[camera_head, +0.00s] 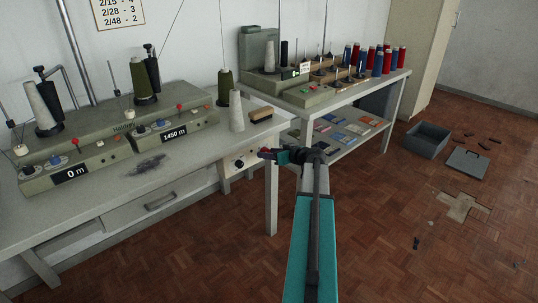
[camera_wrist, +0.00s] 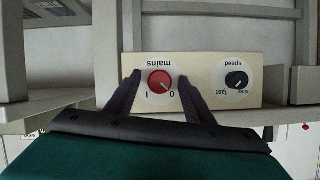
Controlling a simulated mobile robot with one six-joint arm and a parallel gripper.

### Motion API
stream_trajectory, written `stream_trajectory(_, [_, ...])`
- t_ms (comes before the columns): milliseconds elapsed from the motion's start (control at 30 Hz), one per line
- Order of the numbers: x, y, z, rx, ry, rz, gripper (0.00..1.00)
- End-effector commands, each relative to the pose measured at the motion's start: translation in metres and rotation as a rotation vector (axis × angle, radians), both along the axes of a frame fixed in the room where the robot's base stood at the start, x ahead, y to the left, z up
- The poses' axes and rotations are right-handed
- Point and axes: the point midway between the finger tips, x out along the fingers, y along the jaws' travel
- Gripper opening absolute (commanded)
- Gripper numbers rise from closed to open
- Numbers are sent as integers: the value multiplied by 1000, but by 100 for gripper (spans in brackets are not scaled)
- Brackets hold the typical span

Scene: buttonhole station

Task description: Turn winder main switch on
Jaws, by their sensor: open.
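The main switch is a red round knob (camera_wrist: 160,82) on a cream panel (camera_wrist: 211,107) in the wrist view, where the panel appears upside down. It is labelled "mains", with marks "0" and "I", and its pale pointer line appears aimed toward "0". My gripper (camera_wrist: 159,77) is open, with one dark finger on each side of the red knob. I cannot tell whether the fingers touch it. In the head view my gripper (camera_head: 270,154) is at the right end of the panel (camera_head: 230,169), partly covering the knob.
A black speed knob (camera_wrist: 237,79) sits on the same panel, beside the red one. The panel is under the front edge of the winder table (camera_head: 190,158), which carries grey-green winders and thread cones. A second table (camera_head: 330,100) holds thread spools. A grey crate (camera_head: 427,140) stands on the floor.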

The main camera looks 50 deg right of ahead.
Motion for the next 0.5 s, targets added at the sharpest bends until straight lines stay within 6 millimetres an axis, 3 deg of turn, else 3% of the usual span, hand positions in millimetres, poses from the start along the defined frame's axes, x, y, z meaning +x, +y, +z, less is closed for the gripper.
stream_trajectory(167, [0, 0, 0, 0, 0, 0, 48])
stream_trajectory(400, [0, 0, 0, 0, 0, 0, 11])
stream_trajectory(500, [0, 4, 0, 1, 0, 3, 7])
